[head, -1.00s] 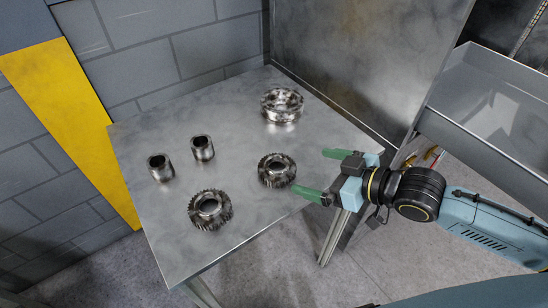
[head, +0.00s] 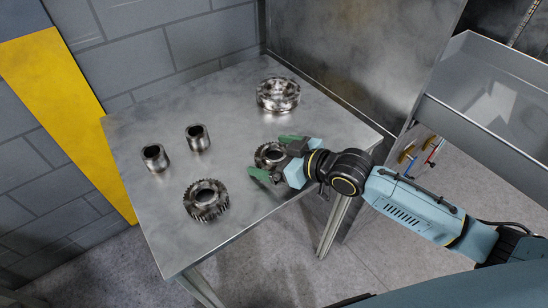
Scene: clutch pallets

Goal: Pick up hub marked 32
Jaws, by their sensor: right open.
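Several metal parts stand on a steel table (head: 240,200). A dark toothed ring (head: 266,155) near the table's right side lies between the fingers of my right gripper (head: 270,157), partly hidden by them. The green fingers are open, one on the far side of the ring and one on the near side. A larger shiny ring (head: 278,95) is at the back, a toothed gear (head: 206,200) at the front, and two small cylinders (head: 155,158) (head: 198,138) at the left. The number 32 cannot be read on any part. My left gripper is not in view.
A grey brick wall (head: 170,50) and a metal panel (head: 350,60) border the table at the back. A grey tray on a stand (head: 490,95) is at the right. The table's middle and front right are clear.

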